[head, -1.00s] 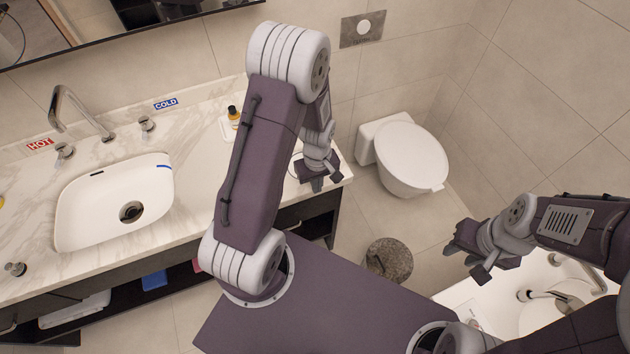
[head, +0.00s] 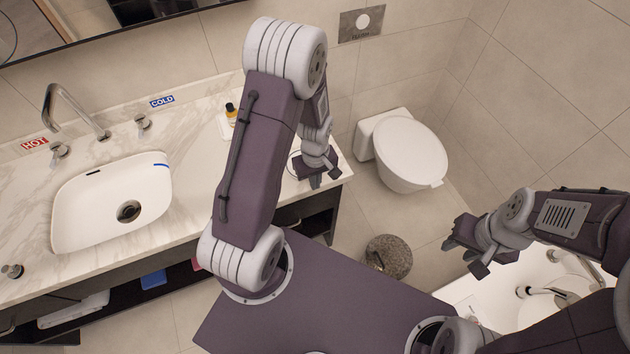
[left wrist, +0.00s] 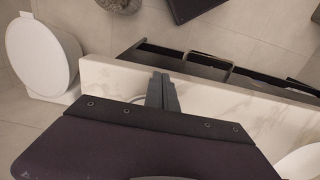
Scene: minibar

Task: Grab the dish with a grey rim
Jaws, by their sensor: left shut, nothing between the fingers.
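A round pale dish with a thin dark rim (head: 291,164) lies at the right end of the marble counter, mostly hidden behind my left arm and gripper. Part of its curved edge shows beside the fingers in the left wrist view (left wrist: 138,100). My left gripper (head: 317,182) is over the counter end next to the dish, shut and empty. Its closed fingers also show in the left wrist view (left wrist: 162,82). I cannot tell whether they touch the dish. My right gripper (head: 464,258) is open and empty, away to the right near a white basin or tub.
A toilet (head: 410,152) stands right of the counter. A round grey speckled bin or stool (head: 388,257) stands on the floor. A white tub (head: 460,290) is at the lower right.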

